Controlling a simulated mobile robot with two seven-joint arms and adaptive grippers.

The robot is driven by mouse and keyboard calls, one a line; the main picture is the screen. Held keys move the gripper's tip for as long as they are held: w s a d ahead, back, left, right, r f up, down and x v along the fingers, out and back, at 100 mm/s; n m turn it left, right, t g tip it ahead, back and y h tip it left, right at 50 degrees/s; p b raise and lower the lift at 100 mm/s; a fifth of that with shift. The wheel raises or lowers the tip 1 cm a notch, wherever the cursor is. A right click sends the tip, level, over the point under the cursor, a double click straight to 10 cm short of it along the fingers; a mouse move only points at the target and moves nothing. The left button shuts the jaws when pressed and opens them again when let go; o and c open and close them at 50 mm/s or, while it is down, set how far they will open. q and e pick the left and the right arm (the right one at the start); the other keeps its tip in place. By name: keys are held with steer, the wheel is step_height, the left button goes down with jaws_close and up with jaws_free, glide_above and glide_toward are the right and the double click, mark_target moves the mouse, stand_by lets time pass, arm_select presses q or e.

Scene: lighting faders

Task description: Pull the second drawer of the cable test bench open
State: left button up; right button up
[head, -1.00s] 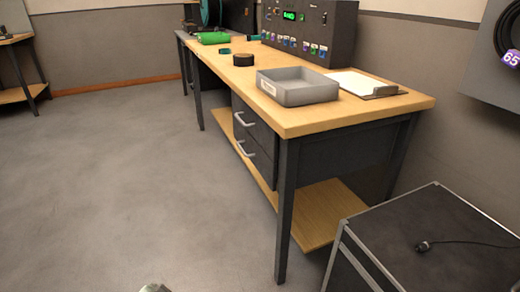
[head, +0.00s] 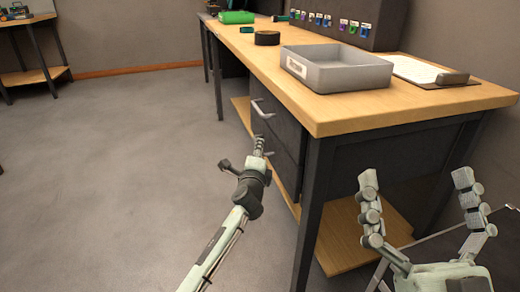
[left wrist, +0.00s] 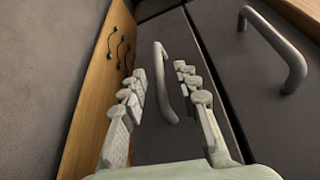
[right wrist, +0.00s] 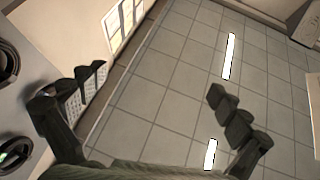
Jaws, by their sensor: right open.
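The cable test bench has two dark drawers under its wooden top (head: 415,108), both looking shut. The upper drawer's handle (head: 262,108) is clear in the head view and shows in the left wrist view (left wrist: 275,45). The second, lower drawer's handle (left wrist: 163,85) lies between the spread fingers of my left gripper (left wrist: 160,73). The head view shows the left gripper (head: 243,156) at the lower drawer front, partly hiding that handle. The left gripper is open; I cannot tell whether it touches the handle. My right gripper (head: 415,180) is open and empty, in front of the bench's near end.
A grey tray (head: 338,78), a clipboard (head: 425,70), a black tape roll (head: 267,38) and a green object (head: 236,17) lie on the bench. A bench leg (head: 314,210) stands close right of the drawers. A dark case (head: 500,235) is at lower right. The floor at left is free.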

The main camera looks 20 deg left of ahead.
arm_select(q)
steer(key=shift+x, duration=1.45)
jaws_close()
